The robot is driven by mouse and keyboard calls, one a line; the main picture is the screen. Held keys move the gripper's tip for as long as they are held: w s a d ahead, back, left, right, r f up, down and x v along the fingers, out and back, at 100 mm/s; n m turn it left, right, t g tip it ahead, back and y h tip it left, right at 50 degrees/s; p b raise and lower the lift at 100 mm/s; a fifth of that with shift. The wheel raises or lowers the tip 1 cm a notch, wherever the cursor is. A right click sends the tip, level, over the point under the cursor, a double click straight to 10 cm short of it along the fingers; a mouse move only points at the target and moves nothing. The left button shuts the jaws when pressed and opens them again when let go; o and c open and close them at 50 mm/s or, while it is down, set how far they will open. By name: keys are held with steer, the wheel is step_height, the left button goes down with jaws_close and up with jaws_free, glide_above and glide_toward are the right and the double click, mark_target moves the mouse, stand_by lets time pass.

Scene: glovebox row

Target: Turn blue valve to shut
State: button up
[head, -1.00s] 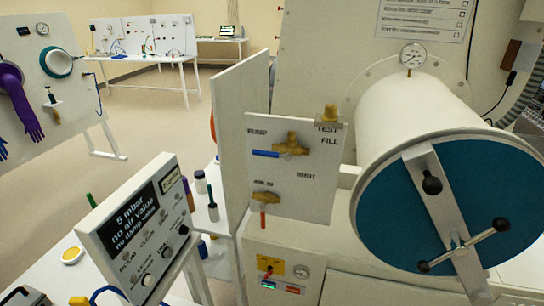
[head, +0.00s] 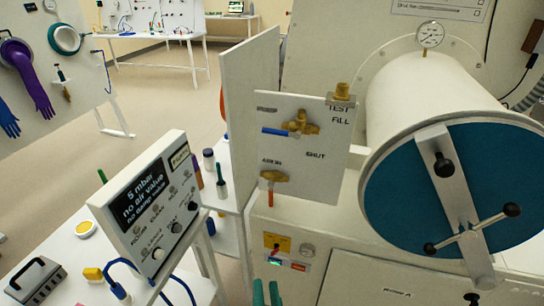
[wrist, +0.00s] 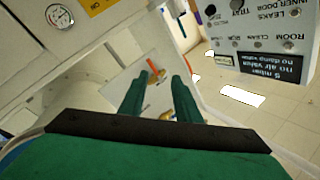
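The blue valve (head: 301,123) is a brass body on an upright white panel (head: 335,135). Its blue handle (head: 275,131) lies roughly level and points left. The word SHUT is printed below and to the right of the valve. My gripper (head: 266,285) shows only as green fingertips at the bottom edge of the head view, well below the valve and apart from it. In the wrist view my gripper (wrist: 160,88) has its two green fingers apart with nothing held. The panel shows beyond them, and the fingers partly cover it.
A second brass valve with a red handle (head: 270,197) sits below the blue one; its handle points down. A brass test fitting (head: 342,92) is at the panel's top right. A white cylinder with a blue door (head: 410,185) stands to the right. A display box (head: 150,205) stands at left.

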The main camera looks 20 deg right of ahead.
steer(key=w+d+r+m+t, duration=0.3)
steer(key=w+d+r+m, duration=0.15)
steer(key=w+r, duration=0.7)
steer(key=m+t, duration=0.2)
steer(key=m, duration=0.1)
glide_toward(274, 131)
steer(key=x, duration=1)
steer(key=shift+w+f, duration=0.25)
steer(key=shift+w, duration=0.1)
steer(key=shift+c, duration=0.2)
jaws_close()
